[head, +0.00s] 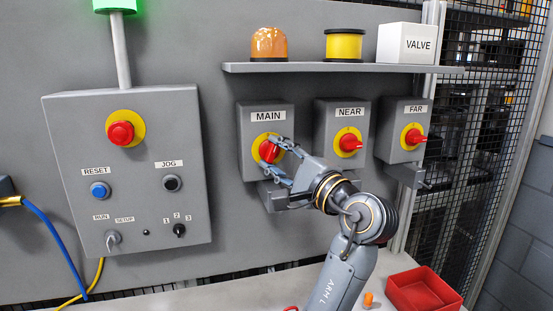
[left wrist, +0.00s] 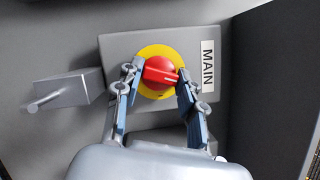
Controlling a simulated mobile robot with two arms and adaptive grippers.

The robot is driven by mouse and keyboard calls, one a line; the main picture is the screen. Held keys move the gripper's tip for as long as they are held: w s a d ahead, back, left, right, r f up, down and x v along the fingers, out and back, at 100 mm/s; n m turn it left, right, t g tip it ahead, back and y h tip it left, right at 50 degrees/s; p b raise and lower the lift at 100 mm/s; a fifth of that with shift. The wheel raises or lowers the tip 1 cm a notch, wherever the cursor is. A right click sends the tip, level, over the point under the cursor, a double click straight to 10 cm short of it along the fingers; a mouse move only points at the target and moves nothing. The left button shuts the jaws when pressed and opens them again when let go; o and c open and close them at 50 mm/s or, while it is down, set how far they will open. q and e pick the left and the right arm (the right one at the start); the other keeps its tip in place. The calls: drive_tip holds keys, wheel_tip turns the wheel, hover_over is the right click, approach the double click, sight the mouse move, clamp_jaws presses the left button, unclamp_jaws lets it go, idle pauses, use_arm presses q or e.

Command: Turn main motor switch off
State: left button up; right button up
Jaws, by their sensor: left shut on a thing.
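The MAIN motor switch is a grey box (head: 249,115) with a red rotary knob (head: 268,151) on a yellow disc, on the grey wall panel. In the left wrist view the red knob (left wrist: 160,72) sits between my fingers, its handle bar pointing toward the right finger. My left gripper (head: 281,163) is shut on the red knob, one finger on each side of it. The left gripper also shows in the left wrist view (left wrist: 158,84). The fingers hide part of the knob in the head view. My right gripper is not in view.
The NEAR switch (head: 348,143) and FAR switch (head: 413,137) are to the right. A shelf (head: 310,68) above holds an orange lamp, a yellow cylinder and a VALVE box. A control box (head: 125,200) is at left. A red bin (head: 424,290) stands on the bench below.

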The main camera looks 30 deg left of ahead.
use_arm(q)
drive_tip(key=shift+r+n+g+h, duration=0.1)
drive_tip(key=shift+n+g+h, duration=0.2)
drive_tip(key=shift+n, duration=0.8)
drive_tip(key=shift+r+n+g+h, duration=0.1)
drive_tip(key=shift+n+h, duration=0.3)
drive_tip(key=shift+n, duration=0.7)
drive_tip(key=o, duration=1.1)
drive_tip(key=shift+a+f, duration=0.1)
drive_tip(key=shift+o, duration=0.2)
